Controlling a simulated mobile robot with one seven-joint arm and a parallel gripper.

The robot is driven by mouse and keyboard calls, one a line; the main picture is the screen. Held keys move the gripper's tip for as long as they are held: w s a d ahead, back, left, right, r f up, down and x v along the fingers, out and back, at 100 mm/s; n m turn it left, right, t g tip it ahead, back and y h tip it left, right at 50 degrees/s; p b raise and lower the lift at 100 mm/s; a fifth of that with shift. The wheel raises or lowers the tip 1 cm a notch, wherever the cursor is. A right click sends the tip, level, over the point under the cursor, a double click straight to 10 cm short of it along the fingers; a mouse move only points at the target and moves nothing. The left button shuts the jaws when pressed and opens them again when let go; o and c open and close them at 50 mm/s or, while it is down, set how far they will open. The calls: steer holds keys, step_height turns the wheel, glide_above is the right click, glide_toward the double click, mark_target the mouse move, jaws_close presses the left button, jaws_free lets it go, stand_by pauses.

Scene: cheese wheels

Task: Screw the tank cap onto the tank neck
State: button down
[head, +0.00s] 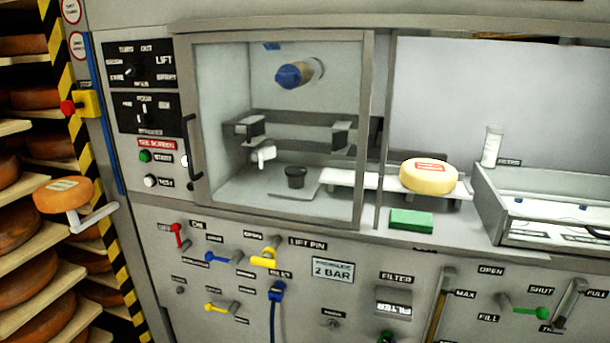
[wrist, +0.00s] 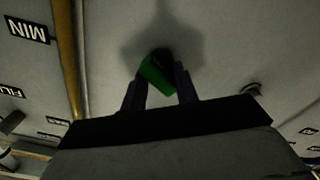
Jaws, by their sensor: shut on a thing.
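In the wrist view, my gripper (wrist: 160,88) is shut on a green piece, which I take to be the tank cap (wrist: 153,78). One dark finger is on each side of it. The cap faces a grey panel, and a dark patch (wrist: 161,54) lies at its far end. I cannot tell whether this patch is the tank neck or shadow, or whether cap and neck touch. In the head view, a small green piece (head: 387,339) shows at the bottom edge, probably the same cap. My gripper is not visible there.
A yellowish sight tube (head: 437,302) runs up the panel right of the cap in the head view. A FILTER slot (head: 393,303) is above the cap. Levers (head: 525,310) stick out at right. A cheese wheel (head: 429,176) sits on the shelf above.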

steer(key=c, duration=1)
jaws_free()
steer(key=v, duration=1.3)
steer(key=shift+s, duration=0.35)
steer(key=shift+a+r, duration=0.1)
